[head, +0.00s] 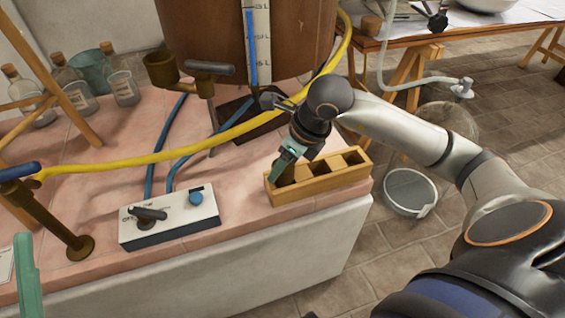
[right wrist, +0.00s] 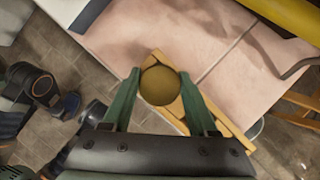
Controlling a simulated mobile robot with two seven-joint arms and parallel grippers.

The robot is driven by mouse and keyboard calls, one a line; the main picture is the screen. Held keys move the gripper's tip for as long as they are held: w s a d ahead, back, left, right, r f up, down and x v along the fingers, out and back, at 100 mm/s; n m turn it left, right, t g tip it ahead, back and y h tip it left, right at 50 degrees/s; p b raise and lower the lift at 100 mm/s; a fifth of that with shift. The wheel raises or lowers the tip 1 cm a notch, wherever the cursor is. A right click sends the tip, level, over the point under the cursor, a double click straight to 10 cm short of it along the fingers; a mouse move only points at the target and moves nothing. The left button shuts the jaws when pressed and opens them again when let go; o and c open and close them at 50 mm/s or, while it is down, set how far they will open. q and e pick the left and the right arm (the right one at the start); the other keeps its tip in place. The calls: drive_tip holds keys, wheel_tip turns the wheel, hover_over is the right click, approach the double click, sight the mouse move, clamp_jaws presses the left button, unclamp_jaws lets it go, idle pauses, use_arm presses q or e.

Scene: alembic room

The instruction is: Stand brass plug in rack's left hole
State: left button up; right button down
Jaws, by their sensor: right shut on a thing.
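The wooden rack (head: 318,190) stands at the right front corner of the pink tiled top, with dark square holes in a row. My right gripper (head: 284,162) points down over the rack's left end, at the left hole. In the right wrist view, the green fingers of my right gripper (right wrist: 160,88) are shut on the round brass plug (right wrist: 160,86), seen end-on with part of the rack (right wrist: 210,112) below it. How deep the plug sits relative to the hole is hidden. One green finger of my left gripper (head: 26,272) shows at the lower left edge.
A white switch box (head: 170,222) stands left of the rack. A yellow hose (head: 190,150) crosses behind, before a large copper vessel (head: 240,45). Glass bottles (head: 120,78) stand at the back left.

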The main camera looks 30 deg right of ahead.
drive_tip(key=shift+f, duration=0.15)
idle(0.6)
drive_tip(key=shift+c, duration=0.5)
unclamp_jaws()
drive_tip(key=shift+r+p, duration=2.35)
drive_tip(key=shift+r, duration=1.15)
